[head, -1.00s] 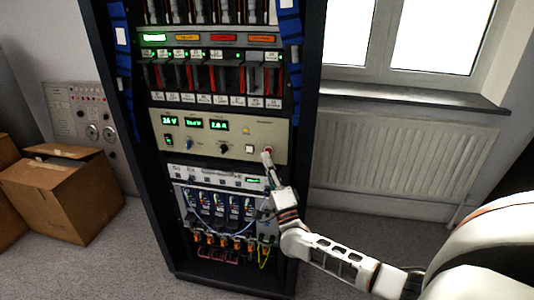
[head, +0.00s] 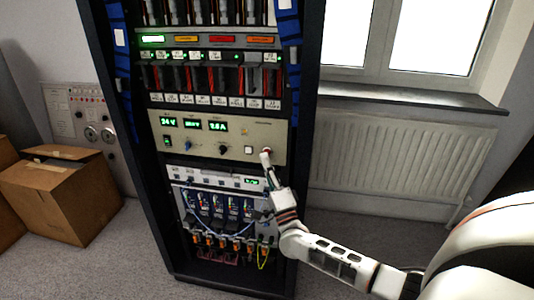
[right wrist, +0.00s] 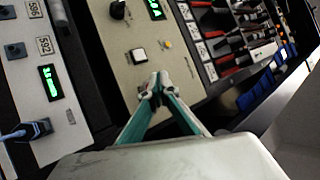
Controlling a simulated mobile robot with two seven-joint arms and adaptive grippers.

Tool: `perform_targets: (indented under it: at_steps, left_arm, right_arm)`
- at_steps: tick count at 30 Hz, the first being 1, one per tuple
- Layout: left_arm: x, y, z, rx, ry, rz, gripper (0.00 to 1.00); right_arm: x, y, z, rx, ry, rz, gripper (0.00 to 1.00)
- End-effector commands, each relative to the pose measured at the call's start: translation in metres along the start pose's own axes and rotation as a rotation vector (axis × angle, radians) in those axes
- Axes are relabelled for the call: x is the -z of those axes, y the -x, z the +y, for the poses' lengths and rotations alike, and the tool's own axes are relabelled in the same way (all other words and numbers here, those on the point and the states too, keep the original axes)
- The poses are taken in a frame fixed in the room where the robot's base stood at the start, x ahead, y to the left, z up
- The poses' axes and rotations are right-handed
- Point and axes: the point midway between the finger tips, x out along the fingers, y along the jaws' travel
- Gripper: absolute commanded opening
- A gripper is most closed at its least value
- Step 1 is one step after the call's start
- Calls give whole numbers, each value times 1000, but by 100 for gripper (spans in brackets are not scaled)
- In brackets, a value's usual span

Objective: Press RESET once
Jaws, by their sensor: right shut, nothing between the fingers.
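The beige control panel (head: 210,151) in the rack carries green displays, knobs, a white square button (head: 248,150) and a red button (head: 268,151) at its right end. Their labels are too small to read, so I cannot tell which is RESET. My right gripper (head: 265,156) is shut and empty, its tips at the red button and partly covering it; I cannot tell whether they touch. In the right wrist view, the shut fingertips (right wrist: 157,87) are over the panel, below the white button (right wrist: 138,55). The red button is hidden there. My left gripper is out of view.
A white unit with blue cables (head: 215,182) sits below the panel, and red-and-black modules (head: 210,78) sit above. A radiator (head: 400,160) is right of the rack (head: 303,100). A cardboard box (head: 55,195) stands on the floor at left.

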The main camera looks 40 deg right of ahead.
Motion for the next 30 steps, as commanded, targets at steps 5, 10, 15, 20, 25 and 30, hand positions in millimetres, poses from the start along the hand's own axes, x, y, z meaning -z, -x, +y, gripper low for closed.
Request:
perform_targets:
  at_steps: [5, 10, 15, 20, 25, 30]
  left_arm:
    - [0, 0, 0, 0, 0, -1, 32]
    - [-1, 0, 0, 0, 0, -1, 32]
    - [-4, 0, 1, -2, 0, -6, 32]
    - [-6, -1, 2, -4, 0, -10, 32]
    - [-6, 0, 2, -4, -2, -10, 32]
    - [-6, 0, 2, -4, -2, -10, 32]
  right_arm:
    - [0, 0, 0, 0, 0, 0, 0]
    - [0, 0, 0, 0, 0, 0, 0]
    - [2, -2, 3, -1, 1, 0, 0]
    - [4, -5, 5, -1, 1, 0, 0]
    - [5, -6, 4, 0, 0, 0, 0]
    - [5, -6, 4, 0, 0, 1, 0]
